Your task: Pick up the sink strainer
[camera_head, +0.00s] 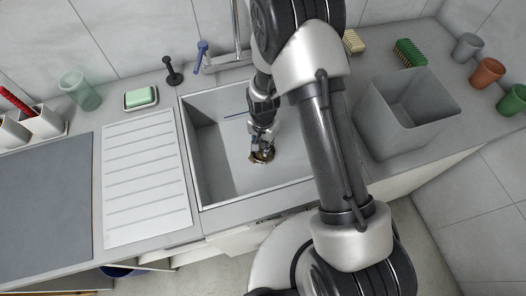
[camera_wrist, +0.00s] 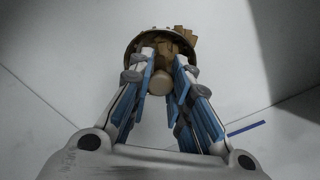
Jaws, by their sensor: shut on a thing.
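The sink strainer (camera_wrist: 160,82) is a round, bowl-like piece with a dark rim, a pale rounded knob in its middle and brown bits in it. In the head view the strainer (camera_head: 262,157) is low inside the grey sink basin (camera_head: 217,165), near its middle. My gripper (camera_head: 261,143) reaches down into the basin. In the wrist view my gripper (camera_wrist: 161,75) has its blue-padded fingers on both sides of the knob, shut on the strainer. I cannot tell whether the strainer touches the basin floor.
The basin walls surround my gripper. A thin blue stick (camera_wrist: 246,128) lies in the basin. A ribbed white drainboard (camera_head: 145,180) is to the left, a grey bin (camera_head: 385,125) to the right. A faucet (camera_head: 225,60) stands behind. Soap (camera_head: 140,97) sits at the back left.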

